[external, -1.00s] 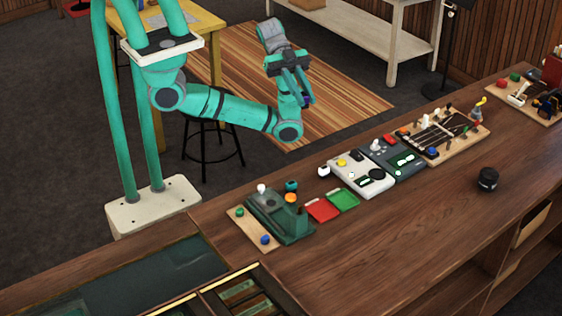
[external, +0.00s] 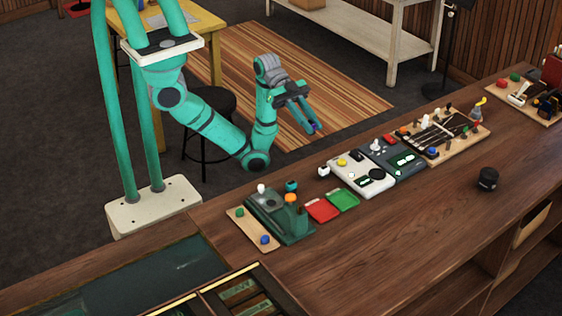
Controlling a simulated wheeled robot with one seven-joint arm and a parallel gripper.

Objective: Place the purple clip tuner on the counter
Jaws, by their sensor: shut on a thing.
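My gripper (external: 313,122) is in the air behind the counter's far edge, over the striped rug in the picture, with its fingers pointing down and to the right. It is shut on a small purple-blue thing, the purple clip tuner (external: 316,128), which is mostly hidden between the fingertips. The wooden counter (external: 405,225) runs diagonally across the right and front of the view. The tuner is apart from the counter.
On the counter are a green device on a board (external: 279,217), a red tray (external: 321,210), a green tray (external: 343,200), a white console (external: 361,176), a grey console (external: 391,158), a board with small parts (external: 442,133) and a black round container (external: 487,180). The counter's front middle is bare.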

